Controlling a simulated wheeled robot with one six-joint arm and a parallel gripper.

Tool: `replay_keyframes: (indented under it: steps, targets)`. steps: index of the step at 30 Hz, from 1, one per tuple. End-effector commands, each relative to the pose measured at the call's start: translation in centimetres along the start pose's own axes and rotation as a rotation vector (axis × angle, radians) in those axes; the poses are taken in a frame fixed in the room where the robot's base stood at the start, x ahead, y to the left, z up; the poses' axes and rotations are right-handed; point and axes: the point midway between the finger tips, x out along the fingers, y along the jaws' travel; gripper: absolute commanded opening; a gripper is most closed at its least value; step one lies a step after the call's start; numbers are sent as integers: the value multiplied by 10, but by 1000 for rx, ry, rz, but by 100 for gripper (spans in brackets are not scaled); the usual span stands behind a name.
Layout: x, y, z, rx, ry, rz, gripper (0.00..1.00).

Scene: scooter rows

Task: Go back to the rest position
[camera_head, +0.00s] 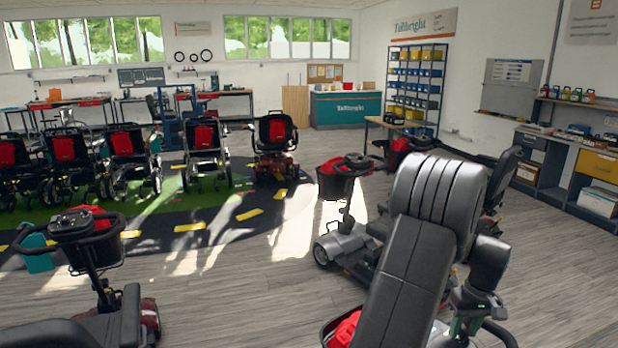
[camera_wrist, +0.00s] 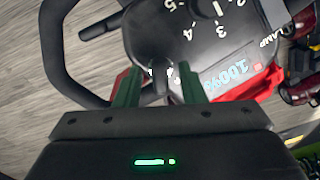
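My gripper (camera_wrist: 157,72) is open, its two green fingers spread low over a scooter's dark control console (camera_wrist: 205,32). A small grey upright piece (camera_wrist: 160,73), perhaps a key or lever, stands between the fingers with a gap on both sides. The console carries a numbered dial and a lit display (camera_wrist: 228,72) reading 100%. In the head view my arm fills the front right and my gripper (camera_head: 458,325) is at its lower end, beside a dark handlebar (camera_head: 500,334). The arm hides most of that scooter.
A scooter (camera_head: 88,240) stands at front left, and another scooter (camera_head: 345,240) is just beyond my arm. Wheelchairs (camera_head: 204,150) line the green mat. A shelf unit (camera_head: 550,165) stands along the right wall. Grey floor (camera_head: 230,280) is clear in the middle.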

Motion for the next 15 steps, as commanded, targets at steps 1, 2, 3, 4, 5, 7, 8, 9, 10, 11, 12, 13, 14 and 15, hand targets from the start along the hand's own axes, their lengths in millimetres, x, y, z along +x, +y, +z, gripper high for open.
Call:
replay_keyframes:
  steps: [1,2,3,4,5,7,8,9,10,11,12,13,14,15]
  targets:
    - [0,0,0,-3,0,1,36]
    - [0,0,0,-4,0,1,36]
    - [0,0,0,-4,0,1,36]
    - [0,0,0,-4,0,1,36]
    - [0,0,0,-4,0,1,36]
    - [-1,0,0,-4,0,1,36]
    - [-1,0,0,-3,0,1,36]
    - [-1,0,0,-3,1,1,36]
    - [-2,0,0,-3,1,1,36]
    - [-4,0,0,-2,1,2,36]
    - [-7,0,0,-1,2,2,36]
    - [-10,0,0,0,2,2,36]
    - [-13,0,0,1,2,2,36]
    - [-18,1,0,0,3,3,36]
